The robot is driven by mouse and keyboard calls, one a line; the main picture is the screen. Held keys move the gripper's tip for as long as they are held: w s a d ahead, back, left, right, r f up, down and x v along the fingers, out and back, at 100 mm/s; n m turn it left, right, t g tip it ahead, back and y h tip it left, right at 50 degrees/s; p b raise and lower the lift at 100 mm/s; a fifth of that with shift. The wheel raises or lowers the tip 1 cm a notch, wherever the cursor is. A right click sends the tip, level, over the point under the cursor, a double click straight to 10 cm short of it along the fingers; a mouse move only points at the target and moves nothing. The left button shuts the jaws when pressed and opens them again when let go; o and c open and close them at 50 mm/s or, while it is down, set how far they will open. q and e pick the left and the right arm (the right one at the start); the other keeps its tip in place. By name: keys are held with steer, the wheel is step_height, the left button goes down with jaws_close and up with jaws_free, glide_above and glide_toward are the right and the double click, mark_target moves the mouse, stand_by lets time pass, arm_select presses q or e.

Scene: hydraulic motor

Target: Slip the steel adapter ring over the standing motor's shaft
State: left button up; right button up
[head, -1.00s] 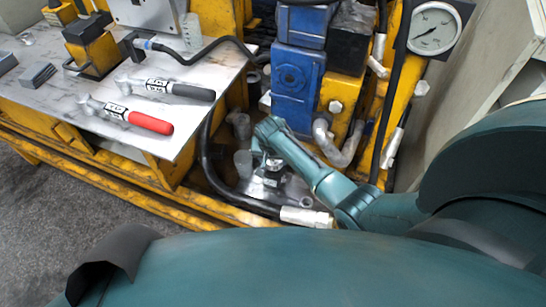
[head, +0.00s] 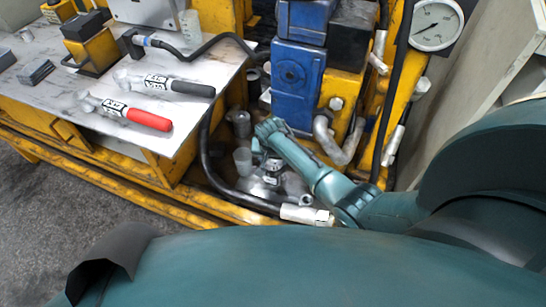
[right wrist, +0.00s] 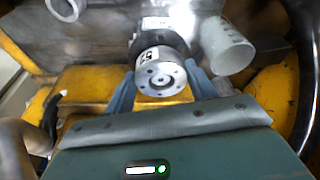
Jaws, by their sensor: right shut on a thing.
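My right gripper (right wrist: 160,70) has its two blue-grey fingers closed on either side of a round steel piece (right wrist: 162,79), whose face has small holes and a raised centre. A black body with pale labels (right wrist: 158,47) lies directly behind this piece. I cannot tell whether the piece is the adapter ring or the end of the motor. In the head view my right gripper (head: 272,166) reaches down among parts in the low bay, and its grip is too small to make out. A grey metal cylinder (head: 240,122) stands apart, behind it. My left gripper is not in view.
A translucent cup (head: 243,160) stands close left of my right gripper; the wrist view also shows it (right wrist: 228,45). A black hose (head: 207,165) curves around the bay. Blue machinery (head: 297,85) rises behind. The metal table (head: 110,75) holds two handled tools.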

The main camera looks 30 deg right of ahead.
steer(key=shift+w+f, duration=0.1)
steer(key=shift+f, duration=0.1)
steer(key=o, duration=1.2)
steer(key=shift+o, duration=1.4)
steer(key=shift+f, duration=0.1)
steer(key=o, duration=0.4)
